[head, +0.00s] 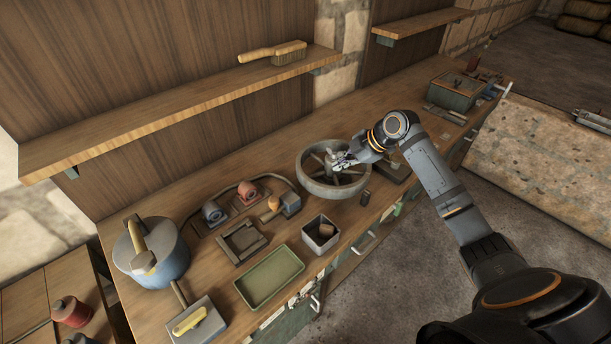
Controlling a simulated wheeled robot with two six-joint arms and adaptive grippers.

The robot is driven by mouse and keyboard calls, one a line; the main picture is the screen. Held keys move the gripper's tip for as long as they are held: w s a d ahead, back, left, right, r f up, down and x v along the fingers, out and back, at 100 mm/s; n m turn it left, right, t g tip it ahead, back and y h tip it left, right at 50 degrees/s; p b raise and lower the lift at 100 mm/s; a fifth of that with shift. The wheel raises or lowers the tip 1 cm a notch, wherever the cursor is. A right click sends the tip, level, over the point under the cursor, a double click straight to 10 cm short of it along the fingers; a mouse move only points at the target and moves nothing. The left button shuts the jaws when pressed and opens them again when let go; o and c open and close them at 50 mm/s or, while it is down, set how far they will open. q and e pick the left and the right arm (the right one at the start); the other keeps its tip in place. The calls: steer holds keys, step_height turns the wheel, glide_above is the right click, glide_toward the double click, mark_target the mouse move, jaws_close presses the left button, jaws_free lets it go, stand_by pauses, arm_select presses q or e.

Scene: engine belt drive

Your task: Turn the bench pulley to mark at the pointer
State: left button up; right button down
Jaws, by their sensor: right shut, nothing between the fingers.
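The bench pulley (306,181) is a grey spoked wheel lying flat on the workbench, with a raised hub in the middle. My right gripper (341,161) reaches in from the right over the wheel, beside the hub. Its fingers look shut with nothing held; whether they touch the hub or a spoke is too small to tell. A small dark block (365,198) stands just off the wheel's near right edge; I cannot tell if it is the pointer. No mark on the pulley can be made out, and my gripper and wrist hide part of its right side. My left gripper is not in view.
Left of the pulley on the workbench (185,190) are a small open box (321,234), a green tray (269,277), belt-linked parts (247,192) and a blue pot (165,262). A green toolbox (455,90) stands far right. A shelf (180,113) overhangs the back.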

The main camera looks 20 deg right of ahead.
mark_target(323, 175)
steer(key=shift+w+a+f, duration=0.1)
steer(key=shift+w+f, duration=0.1)
steer(key=shift+f, duration=0.1)
steer(key=p+x, duration=0.2)
steer(key=x, duration=0.6)
steer(key=shift+a+f, duration=0.1)
steer(key=shift+w+a+f, duration=0.15)
steer(key=shift+w+f, duration=0.05)
steer(key=shift+f, duration=0.2)
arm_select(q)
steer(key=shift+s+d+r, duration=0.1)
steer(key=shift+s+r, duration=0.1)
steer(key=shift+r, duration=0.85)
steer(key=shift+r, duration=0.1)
